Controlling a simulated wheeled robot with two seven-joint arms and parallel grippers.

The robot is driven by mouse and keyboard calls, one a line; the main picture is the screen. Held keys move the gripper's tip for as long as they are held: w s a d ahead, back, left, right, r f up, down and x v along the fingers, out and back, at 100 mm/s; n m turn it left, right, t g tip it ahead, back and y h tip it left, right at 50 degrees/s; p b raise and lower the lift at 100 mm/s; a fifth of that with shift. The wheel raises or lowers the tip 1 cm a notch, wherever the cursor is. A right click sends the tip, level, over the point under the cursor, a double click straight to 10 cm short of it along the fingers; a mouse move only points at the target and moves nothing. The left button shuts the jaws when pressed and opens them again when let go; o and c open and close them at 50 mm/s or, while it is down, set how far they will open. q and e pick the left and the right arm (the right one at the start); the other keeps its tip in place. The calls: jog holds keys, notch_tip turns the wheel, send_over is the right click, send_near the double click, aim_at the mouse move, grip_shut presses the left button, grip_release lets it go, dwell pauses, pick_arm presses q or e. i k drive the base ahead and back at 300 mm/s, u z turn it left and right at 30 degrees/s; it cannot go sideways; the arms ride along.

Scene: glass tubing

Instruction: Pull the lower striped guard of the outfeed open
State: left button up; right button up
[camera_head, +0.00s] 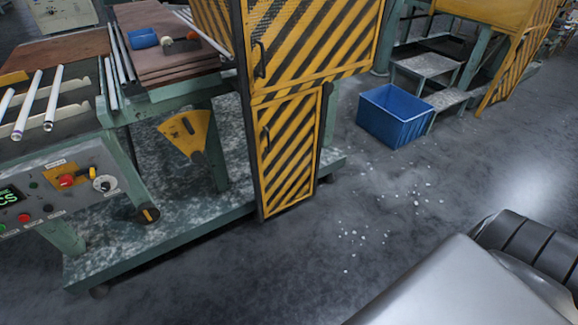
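The lower striped guard (289,152) is a narrow yellow and black panel on the corner of the green machine. It looks shut, with a dark handle (266,138) on its left side. Above it is a larger striped guard (318,45) with mesh at its top and its own dark handle (260,60). Neither of my grippers shows. A grey part of my own body fills the lower right corner, well apart from the guard.
A control panel (60,192) with red buttons and a knob is at the left. White tubes (38,98) lie on the machine's top. A blue crate (393,114) stands on the floor right of the guard, near steps (428,66). White shards (416,200) litter the otherwise open floor.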

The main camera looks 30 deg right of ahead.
aim_at(308, 102)
jog(key=k, duration=0.6)
jog(key=z, duration=0.45)
jog(key=i, duration=0.4)
jog(key=z, duration=1)
jog(key=i, duration=0.65)
jog(key=z, duration=0.4)
